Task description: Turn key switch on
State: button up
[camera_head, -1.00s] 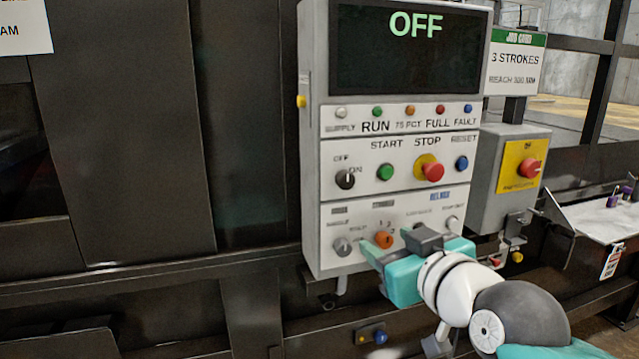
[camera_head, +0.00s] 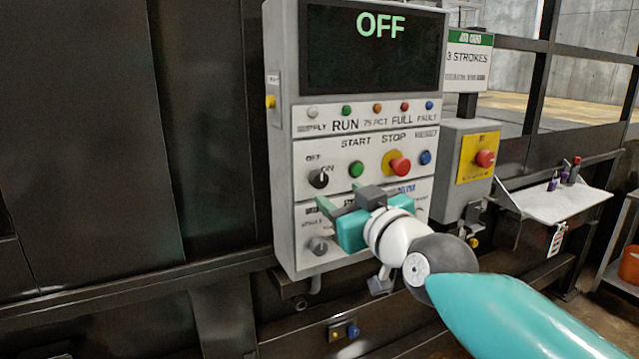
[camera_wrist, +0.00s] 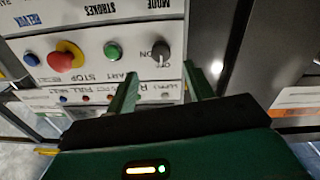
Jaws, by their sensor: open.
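The key switch is a black knob (camera_head: 318,178) marked OFF and ON at the left of the control panel (camera_head: 284,215). The display (camera_head: 372,50) above it reads OFF. My gripper (camera_head: 325,206) is open and empty, below and slightly right of the knob in the head view, in front of the lower panel row. In the wrist view, which is upside down, the knob (camera_wrist: 160,50) appears beyond the open fingers of my gripper (camera_wrist: 160,85), roughly between them and apart from them.
A green button (camera_head: 356,169), a red stop button (camera_head: 400,166) and a blue button (camera_head: 425,157) sit right of the knob. A grey knob (camera_head: 318,245) is below. A yellow-plated box with a red button (camera_head: 485,158) and a shelf (camera_head: 560,203) stand to the right.

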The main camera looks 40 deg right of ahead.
aim_at(322, 182)
jog(key=x, duration=0.7)
jog(key=shift+w, duration=0.4)
jog(key=c, duration=1)
jog(key=shift+o, duration=0.2)
